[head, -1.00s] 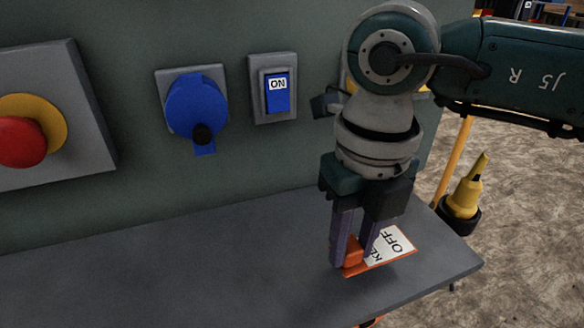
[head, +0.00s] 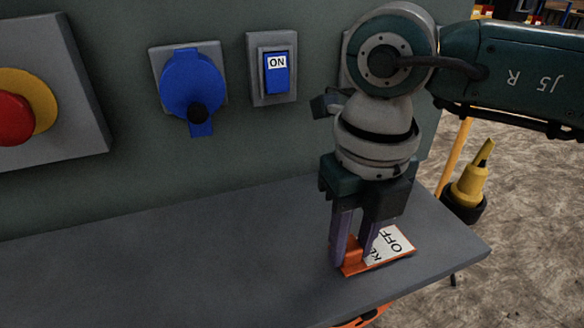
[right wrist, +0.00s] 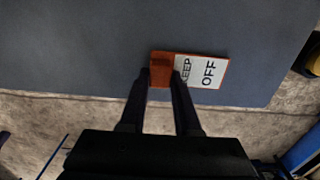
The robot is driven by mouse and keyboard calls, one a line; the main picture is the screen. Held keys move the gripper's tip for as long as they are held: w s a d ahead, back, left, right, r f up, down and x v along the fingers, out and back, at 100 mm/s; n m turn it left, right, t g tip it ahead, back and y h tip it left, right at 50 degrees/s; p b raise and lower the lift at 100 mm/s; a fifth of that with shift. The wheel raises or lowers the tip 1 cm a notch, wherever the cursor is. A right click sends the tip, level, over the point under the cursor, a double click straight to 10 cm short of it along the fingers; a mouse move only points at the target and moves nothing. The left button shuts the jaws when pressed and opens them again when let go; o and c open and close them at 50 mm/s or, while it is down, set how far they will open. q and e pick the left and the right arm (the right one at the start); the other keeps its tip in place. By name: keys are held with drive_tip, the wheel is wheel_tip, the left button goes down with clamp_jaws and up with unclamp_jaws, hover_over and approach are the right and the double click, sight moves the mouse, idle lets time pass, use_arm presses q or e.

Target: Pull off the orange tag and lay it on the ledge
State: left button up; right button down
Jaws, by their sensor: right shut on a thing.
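The orange tag (head: 381,251) has a white face lettered "KEEP OFF" and an orange block at one end. It lies at the right end of the grey ledge (head: 200,255), flat on or very close to its surface. My right gripper (head: 350,255) points down and is shut on the tag's orange block. In the right wrist view the fingers (right wrist: 162,75) sit on either side of the block, and the tag (right wrist: 205,71) extends to the right. My left gripper is not in view.
On the panel above the ledge are a red mushroom button (head: 14,118), a blue rotary handle (head: 190,85) and a blue switch (head: 277,75) reading "ON". The ledge's left and middle are clear.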

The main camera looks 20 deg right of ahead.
drive_tip(key=shift+f, duration=0.2)
drive_tip(key=c, duration=0.5)
unclamp_jaws()
drive_tip(key=shift+c, duration=0.2)
